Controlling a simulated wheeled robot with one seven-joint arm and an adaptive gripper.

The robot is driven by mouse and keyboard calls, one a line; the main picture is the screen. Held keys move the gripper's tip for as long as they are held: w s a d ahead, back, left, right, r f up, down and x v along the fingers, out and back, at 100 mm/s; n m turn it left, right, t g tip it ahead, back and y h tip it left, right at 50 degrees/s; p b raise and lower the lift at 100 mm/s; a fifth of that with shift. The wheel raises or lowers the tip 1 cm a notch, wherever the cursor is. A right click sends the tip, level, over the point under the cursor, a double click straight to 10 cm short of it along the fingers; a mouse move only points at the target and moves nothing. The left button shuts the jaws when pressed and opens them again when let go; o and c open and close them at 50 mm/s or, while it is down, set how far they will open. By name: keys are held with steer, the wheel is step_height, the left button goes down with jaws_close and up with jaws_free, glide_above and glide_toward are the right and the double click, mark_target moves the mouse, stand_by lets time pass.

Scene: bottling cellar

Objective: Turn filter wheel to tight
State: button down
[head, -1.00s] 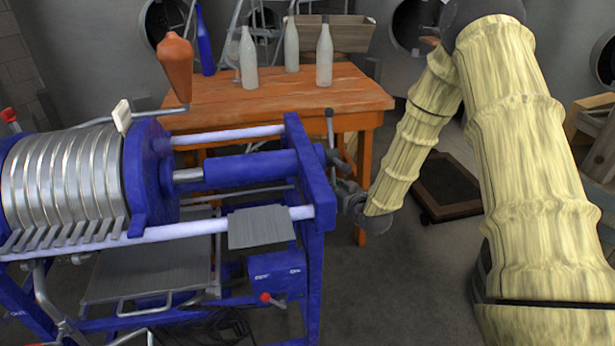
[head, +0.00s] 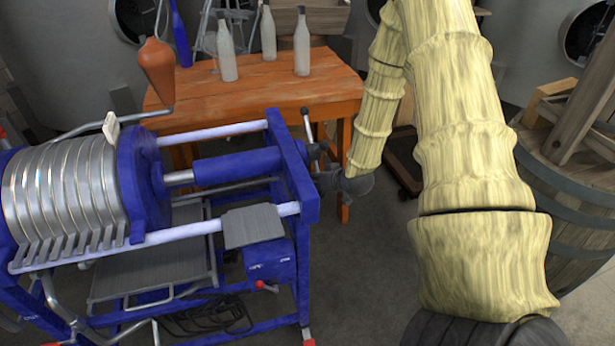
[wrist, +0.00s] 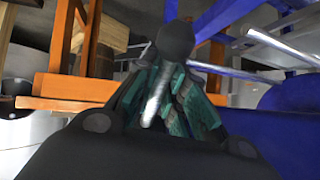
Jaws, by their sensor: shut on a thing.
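The filter press is a blue frame (head: 311,207) with a stack of silver ribbed plates (head: 70,195) and a blue screw cylinder. Its wheel is at the frame's right end, with a thin handle bar (head: 308,128) that has a dark knob on top. My gripper (head: 322,181) is at the wheel, just right of the frame. In the wrist view my gripper (wrist: 165,108) has teal pads shut around a silver bar (wrist: 155,98) of the wheel, with a dark round knob (wrist: 176,40) beyond. The hub is mostly hidden by my gripper.
An orange wooden table (head: 260,95) with pale bottles (head: 302,45) stands behind the press. A wooden barrel (head: 570,205) is at the right. A red-tipped lever (head: 266,287) sticks out low on the press. Dark floor is open right of the press.

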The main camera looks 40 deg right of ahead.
stand_by(0.5)
steer(key=c, duration=1.5)
jaws_free()
steer(key=shift+o, duration=0.2)
steer(key=shift+r, duration=0.1)
steer(key=d+v, duration=0.1)
steer(key=v, duration=1)
steer(key=shift+s+a+r, duration=0.25)
steer(key=shift+s+a, duration=0.1)
steer(key=shift+a, duration=0.2)
steer(key=shift+a, duration=0.1)
